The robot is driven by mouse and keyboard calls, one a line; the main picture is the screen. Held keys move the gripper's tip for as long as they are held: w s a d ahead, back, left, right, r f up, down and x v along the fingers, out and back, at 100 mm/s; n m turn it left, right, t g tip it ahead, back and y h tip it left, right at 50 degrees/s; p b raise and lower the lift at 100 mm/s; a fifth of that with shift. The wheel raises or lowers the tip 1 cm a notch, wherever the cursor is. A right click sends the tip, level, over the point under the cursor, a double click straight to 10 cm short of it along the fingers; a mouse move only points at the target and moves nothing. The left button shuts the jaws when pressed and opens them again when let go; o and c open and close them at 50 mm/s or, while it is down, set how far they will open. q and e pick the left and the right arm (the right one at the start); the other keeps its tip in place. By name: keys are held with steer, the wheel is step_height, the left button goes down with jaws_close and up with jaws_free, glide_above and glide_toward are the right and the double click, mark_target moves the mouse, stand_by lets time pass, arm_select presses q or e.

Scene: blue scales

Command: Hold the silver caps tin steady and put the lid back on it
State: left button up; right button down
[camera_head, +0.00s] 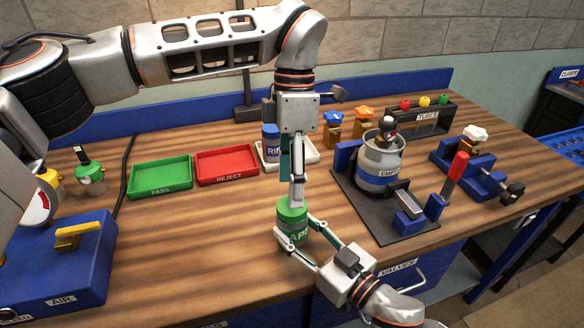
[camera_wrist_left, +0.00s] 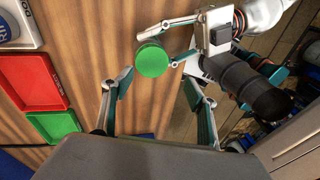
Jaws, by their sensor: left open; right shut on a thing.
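The caps tin (camera_head: 292,236) stands near the front edge of the table, with part of a green label showing. It looks green here; I see no clear silver. A round green lid (camera_head: 292,212) is on its top; the lid also shows from above as a green disc (camera_wrist_left: 152,60). I cannot tell how fully it is seated. My right gripper (camera_head: 294,243) is shut on the tin from the front right, one finger on each side. My left gripper (camera_head: 297,199) points down just above the lid, and its fingers are apart in the left wrist view (camera_wrist_left: 157,84).
A green PASS tray (camera_head: 160,190) and a red REJECT tray (camera_head: 227,181) lie behind to the left. A white tray (camera_head: 310,157) with a blue tin (camera_head: 270,150) is behind the left gripper. A dark fixture plate (camera_head: 380,220) with a grey canister (camera_head: 382,165) stands to the right.

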mark_target(292, 223)
arm_select(q)
steer(key=n, duration=0.5)
steer(key=shift+r+t, duration=0.25)
steer(key=shift+t, duration=0.05)
steer(key=n, duration=0.4)
steer(key=shift+r+n+t, duration=0.3)
steer(key=n, duration=0.4)
steer(key=shift+d+r+n+t, duration=0.1)
steer(key=shift+r+n+t, duration=0.2)
steer(key=shift+n+t, duration=0.1)
steer(key=n, duration=0.4)
steer(key=shift+w+r+n+t, duration=0.15)
steer(key=shift+r+n+t, duration=0.15)
steer(key=shift+r+n, duration=0.1)
steer(key=shift+f, duration=4)
